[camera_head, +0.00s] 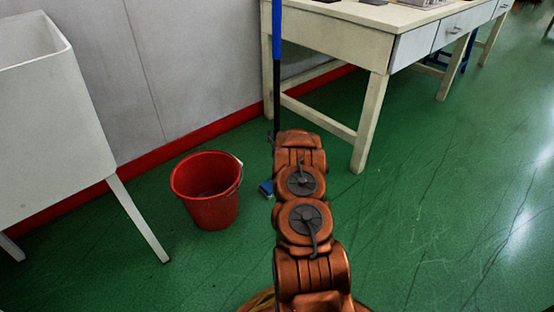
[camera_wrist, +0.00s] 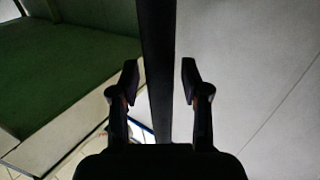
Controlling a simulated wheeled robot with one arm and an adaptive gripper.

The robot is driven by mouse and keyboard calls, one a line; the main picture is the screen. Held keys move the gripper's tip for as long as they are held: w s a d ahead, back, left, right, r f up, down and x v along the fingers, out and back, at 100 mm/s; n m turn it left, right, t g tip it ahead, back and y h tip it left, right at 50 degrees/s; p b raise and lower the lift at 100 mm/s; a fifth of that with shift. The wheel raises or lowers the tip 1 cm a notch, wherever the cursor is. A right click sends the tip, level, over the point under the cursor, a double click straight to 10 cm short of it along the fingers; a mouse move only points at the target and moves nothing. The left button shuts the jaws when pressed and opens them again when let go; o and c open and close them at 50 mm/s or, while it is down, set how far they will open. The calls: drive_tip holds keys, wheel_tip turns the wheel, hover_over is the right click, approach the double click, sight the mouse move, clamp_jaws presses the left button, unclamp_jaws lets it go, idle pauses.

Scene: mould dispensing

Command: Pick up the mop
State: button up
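The mop stands upright against the wall side in the head view, with a blue upper handle (camera_head: 277,32) and a black lower pole (camera_head: 276,95). A small blue piece at its foot (camera_head: 266,188) shows on the floor beside my arm; the rest of the lower mop is hidden behind my arm. In the wrist view the dark mop pole (camera_wrist: 157,50) runs between the two fingers of my gripper (camera_wrist: 160,82). The fingers are apart, with a visible gap on each side of the pole. In the head view my gripper is mostly hidden by my arm.
A red bucket (camera_head: 207,190) stands on the green floor left of the mop. A white basin on legs (camera_head: 55,110) is at the left. A white table with drawers (camera_head: 365,38) stands to the right, its near leg close to my arm. The floor at right is clear.

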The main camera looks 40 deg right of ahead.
clamp_jaws()
drive_tip(key=shift+r, duration=0.15)
idle(0.4)
